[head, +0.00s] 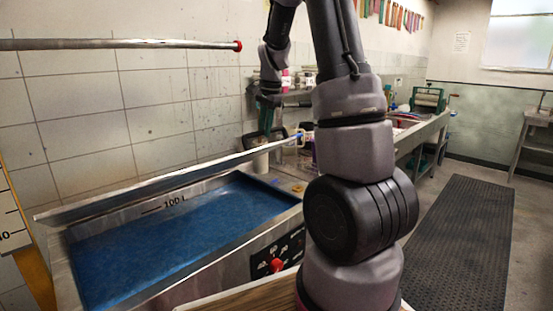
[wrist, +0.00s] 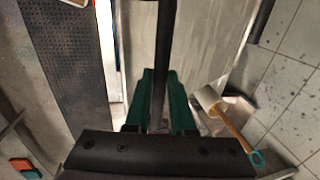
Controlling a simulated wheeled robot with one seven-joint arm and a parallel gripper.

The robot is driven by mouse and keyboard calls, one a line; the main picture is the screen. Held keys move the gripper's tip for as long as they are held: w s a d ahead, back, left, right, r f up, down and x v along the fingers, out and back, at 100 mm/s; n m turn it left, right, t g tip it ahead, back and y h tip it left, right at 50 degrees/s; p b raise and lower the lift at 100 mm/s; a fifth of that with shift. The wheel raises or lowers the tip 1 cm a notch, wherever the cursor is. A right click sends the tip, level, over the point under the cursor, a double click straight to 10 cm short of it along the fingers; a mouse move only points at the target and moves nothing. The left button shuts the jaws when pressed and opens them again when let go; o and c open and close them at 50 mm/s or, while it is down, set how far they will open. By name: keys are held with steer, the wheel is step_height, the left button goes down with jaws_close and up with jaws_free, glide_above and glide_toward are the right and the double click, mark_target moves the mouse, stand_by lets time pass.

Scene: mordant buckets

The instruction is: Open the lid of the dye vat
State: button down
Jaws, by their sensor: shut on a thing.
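The dye vat (head: 278,240) is a steel tub at the lower left of the head view, with blue liquid inside and a "100 L" mark on its inner wall. Its lid (head: 170,178) shows nearly edge-on, raised at a slant above the liquid. In the wrist view the lid (wrist: 205,45) is a broad grey panel with a dark bar handle (wrist: 164,45) running along it. My gripper (wrist: 160,100) has green fingers on both sides of this bar and is shut on it. In the head view my gripper (head: 266,115) is beyond the lid, its fingertips partly hidden.
A control panel with a red knob (head: 277,265) is on the vat's front. A white cylinder (wrist: 208,97) and a wooden-handled tool (wrist: 235,130) lie beside the lid. A metal rail (head: 120,44) crosses the upper left. A dark floor mat (head: 465,240) lies clear at right.

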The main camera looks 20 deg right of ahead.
steer(key=w+a+r, duration=0.3)
steer(key=w+r, duration=0.5)
steer(key=w, duration=0.1)
steer(key=shift+a+r, duration=0.25)
steer(key=shift+a, duration=0.1)
steer(key=c, duration=0.8)
jaws_free()
steer(key=shift+w+f, duration=0.1)
steer(key=shift+f, duration=0.05)
steer(key=shift+o, duration=0.2)
step_height(320, 180, up, 11)
steer(key=s, duration=0.2)
steer(key=shift+d, duration=0.45)
